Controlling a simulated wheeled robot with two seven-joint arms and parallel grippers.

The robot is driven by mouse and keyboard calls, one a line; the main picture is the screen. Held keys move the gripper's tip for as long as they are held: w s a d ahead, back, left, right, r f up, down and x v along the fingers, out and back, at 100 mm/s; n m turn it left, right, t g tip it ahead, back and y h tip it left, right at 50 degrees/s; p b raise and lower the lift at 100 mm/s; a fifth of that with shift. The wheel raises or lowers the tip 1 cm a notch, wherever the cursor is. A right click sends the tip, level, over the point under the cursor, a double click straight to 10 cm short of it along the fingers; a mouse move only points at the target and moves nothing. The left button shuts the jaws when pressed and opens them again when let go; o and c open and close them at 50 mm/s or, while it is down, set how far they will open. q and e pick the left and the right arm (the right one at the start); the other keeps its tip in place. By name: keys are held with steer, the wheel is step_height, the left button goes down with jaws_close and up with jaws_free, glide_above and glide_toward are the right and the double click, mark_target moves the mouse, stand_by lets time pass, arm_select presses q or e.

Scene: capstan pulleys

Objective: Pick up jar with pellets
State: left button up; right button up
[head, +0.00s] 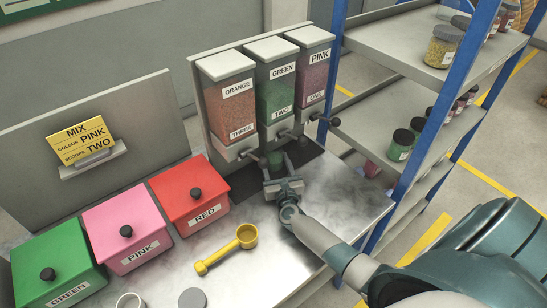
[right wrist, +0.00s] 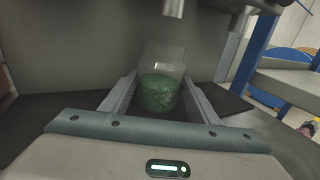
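The jar with green pellets (head: 275,159) is a clear jar standing upright on the dark strip below the green dispenser. In the right wrist view the jar (right wrist: 160,92) shows clear glass above a fill of green pellets. My right gripper (head: 280,172) reaches in from the right. In the right wrist view its fingers (right wrist: 160,96) lie on either side of the jar, very close to its walls. I cannot tell whether they touch it. My left gripper is not in view.
Orange, green (head: 276,92) and pink dispensers hang above the jar, with spouts close over it. Green, pink (head: 129,228) and red lidded boxes and a yellow scoop (head: 228,250) stand to the left on the table. A blue-posted shelf (head: 410,130) with jars stands close right.

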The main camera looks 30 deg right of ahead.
steer(key=shift+c, duration=0.5)
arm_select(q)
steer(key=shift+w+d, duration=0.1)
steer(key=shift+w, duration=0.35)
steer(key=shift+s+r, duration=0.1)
arm_select(e)
steer(key=shift+r, duration=0.15)
steer(key=shift+r+p, duration=0.75)
steer(key=shift+r, duration=0.1)
steer(key=v, duration=1.9)
steer(key=shift+s+f, duration=0.1)
steer(key=shift+f, duration=0.3)
arm_select(q)
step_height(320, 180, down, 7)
steer(key=b, duration=0.8)
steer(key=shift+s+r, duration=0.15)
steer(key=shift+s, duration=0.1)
arm_select(e)
steer(key=v, duration=2.6)
steer(key=shift+r, duration=0.15)
